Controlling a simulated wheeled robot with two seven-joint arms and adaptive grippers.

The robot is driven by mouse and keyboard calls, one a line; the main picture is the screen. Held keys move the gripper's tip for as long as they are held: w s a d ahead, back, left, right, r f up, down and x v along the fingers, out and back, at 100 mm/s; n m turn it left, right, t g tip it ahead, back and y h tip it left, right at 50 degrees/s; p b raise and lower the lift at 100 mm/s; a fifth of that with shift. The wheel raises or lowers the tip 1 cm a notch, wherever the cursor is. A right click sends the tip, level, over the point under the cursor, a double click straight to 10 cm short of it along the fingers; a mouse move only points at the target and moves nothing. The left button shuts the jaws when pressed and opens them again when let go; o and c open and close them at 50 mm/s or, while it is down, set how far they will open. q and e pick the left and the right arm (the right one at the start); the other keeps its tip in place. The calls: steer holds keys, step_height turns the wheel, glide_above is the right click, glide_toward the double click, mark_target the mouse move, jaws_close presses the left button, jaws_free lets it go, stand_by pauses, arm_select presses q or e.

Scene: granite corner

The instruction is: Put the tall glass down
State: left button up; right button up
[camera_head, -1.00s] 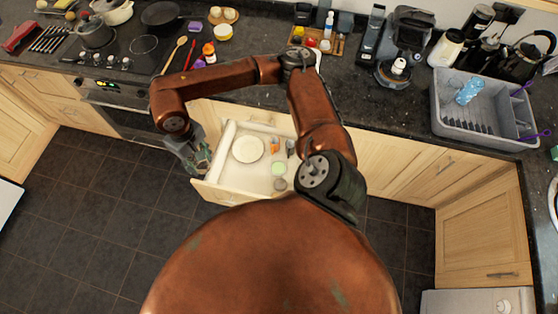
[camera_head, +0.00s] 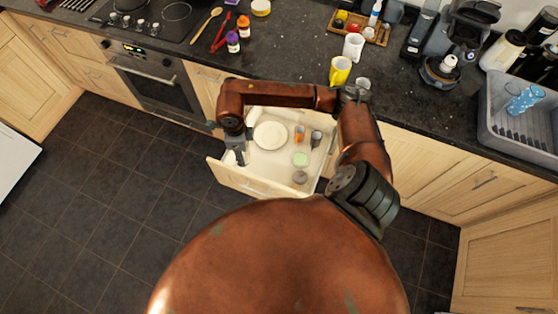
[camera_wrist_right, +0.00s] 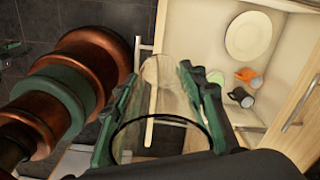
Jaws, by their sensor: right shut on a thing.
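The tall glass (camera_wrist_right: 166,102) is clear and shows in the right wrist view between the green-edged fingers of my right gripper (camera_wrist_right: 160,78), which is shut on it. In the head view my right gripper (camera_head: 236,152) points down at the left wall of the open drawer (camera_head: 262,187); the glass is hard to make out there. I cannot tell how far the glass is above any surface.
The drawer holds a white plate (camera_head: 270,135), an orange cup (camera_head: 299,133), a dark cup (camera_head: 316,138), a green item (camera_head: 300,159) and a grey round item (camera_head: 299,177). A yellow mug (camera_head: 340,70) and a white mug (camera_head: 353,47) stand on the counter (camera_head: 290,60) behind.

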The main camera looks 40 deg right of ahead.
steer(key=s+d+f+m+b, duration=0.2)
steer(key=d+f+m+b, duration=0.15)
steer(key=f+m, duration=0.55)
steer(key=s+d+f+m+b, duration=0.1)
steer(key=d+f+m+b, duration=0.25)
steer(key=f+m, duration=0.6)
steer(key=s+d+f+m+b, duration=0.2)
steer(key=d+f+m+b, duration=0.3)
steer(key=m, duration=0.8)
steer(key=b, duration=0.4)
glide_toward(250, 168)
steer(key=s, duration=0.1)
steer(key=s+a+f, duration=0.1)
steer(key=shift+s+a+f, duration=0.1)
steer(key=shift+s+f, duration=0.15)
steer(key=shift+s, duration=0.05)
step_height(250, 168, down, 3)
steer(key=shift+w+a+r+b, duration=0.1)
steer(key=shift+w+b, duration=0.05)
steer(key=shift+b, duration=0.35)
steer(key=shift+w+f, duration=0.1)
steer(key=shift+f, duration=0.15)
arm_select(q)
steer(key=s+f+g, duration=0.1)
steer(key=s+f, duration=0.3)
steer(key=f, duration=1.2)
steer(key=shift+d+f, duration=0.15)
steer(key=shift+f, duration=0.2)
arm_select(e)
steer(key=shift+f, duration=0.1)
